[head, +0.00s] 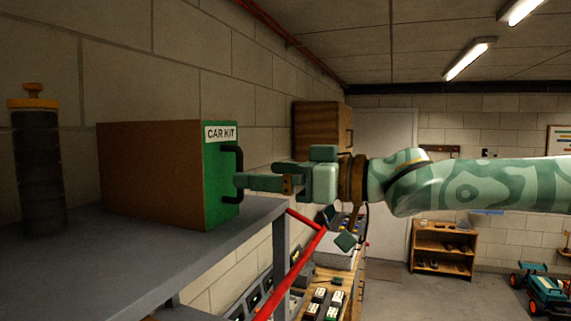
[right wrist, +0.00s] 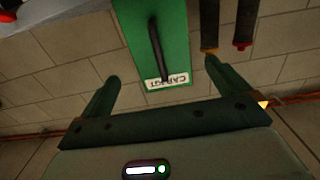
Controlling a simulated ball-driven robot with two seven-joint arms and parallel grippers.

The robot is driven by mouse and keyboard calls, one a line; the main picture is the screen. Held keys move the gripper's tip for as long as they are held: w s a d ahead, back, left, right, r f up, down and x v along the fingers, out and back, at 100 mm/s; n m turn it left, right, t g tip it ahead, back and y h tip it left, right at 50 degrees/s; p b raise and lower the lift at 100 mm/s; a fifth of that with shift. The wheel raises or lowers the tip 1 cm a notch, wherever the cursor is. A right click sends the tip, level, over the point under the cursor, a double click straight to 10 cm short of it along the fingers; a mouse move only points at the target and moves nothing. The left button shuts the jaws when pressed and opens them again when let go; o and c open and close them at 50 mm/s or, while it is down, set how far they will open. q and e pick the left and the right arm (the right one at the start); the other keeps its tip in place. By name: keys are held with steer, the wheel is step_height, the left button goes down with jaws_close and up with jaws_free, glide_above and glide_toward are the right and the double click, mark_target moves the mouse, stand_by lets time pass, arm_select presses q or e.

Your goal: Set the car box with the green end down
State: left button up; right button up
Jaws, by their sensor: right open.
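The car box (head: 150,172) lies on a grey shelf, with brown sides and a green end (head: 222,190) facing right. The green end carries a white "CAR KIT" label (head: 220,133) and a black bar handle (head: 239,160). My right gripper (head: 240,181) is open, and its fingertips appear right by the handle. In the right wrist view the green end (right wrist: 178,20) appears upside down, and the handle (right wrist: 156,45) shows between my spread fingers (right wrist: 162,72). Whether the fingertips reach around the handle cannot be told. My left gripper is not in view.
The grey shelf (head: 90,270) ends just right of the box. A dark cylinder with a yellow top (head: 38,160) stands left of it. A red bar (head: 292,270) slants below my right arm. A workbench, a wooden cabinet (head: 322,128) and a racecar (head: 545,290) are farther back.

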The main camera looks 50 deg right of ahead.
steer(key=shift+p+v, duration=0.35)
steer(key=shift+v, duration=0.7)
steer(key=shift+w, duration=0.1)
